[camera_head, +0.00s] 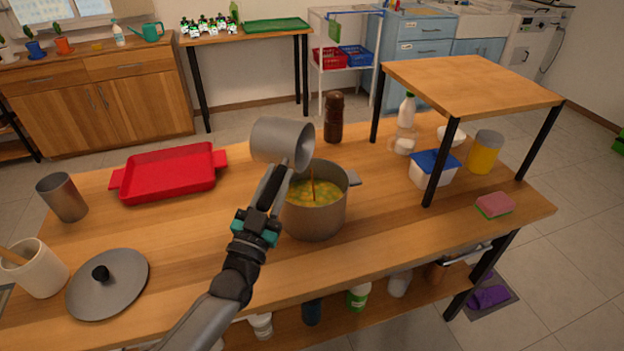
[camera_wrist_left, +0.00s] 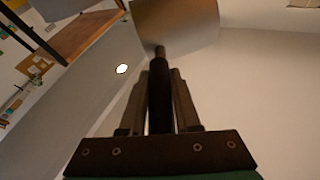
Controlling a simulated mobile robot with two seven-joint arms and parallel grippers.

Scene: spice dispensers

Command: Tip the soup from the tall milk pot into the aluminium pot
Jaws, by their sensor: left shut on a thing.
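The tall grey milk pot (camera_head: 276,143) is tipped far over on its side, its mouth toward the right, above the aluminium pot (camera_head: 322,220). My left gripper (camera_head: 277,182) is shut on the milk pot's handle. The wrist view also shows the milk pot (camera_wrist_left: 178,22), with the handle between the fingers (camera_wrist_left: 160,80). The aluminium pot stands upright on the table and holds yellow-green soup (camera_head: 314,194) with bits in it. A thin reddish-brown line runs down into the soup below the milk pot's mouth. The milk pot's inside is hidden. My right gripper is not in view.
The wooden table (camera_head: 215,222) holds a red tray (camera_head: 168,173), a grey lid (camera_head: 108,284), a metal cup (camera_head: 62,198) and a utensil crock (camera_head: 36,270). A brown grinder (camera_head: 333,118) stands behind the pot. A raised shelf (camera_head: 470,82) with black legs stands at right.

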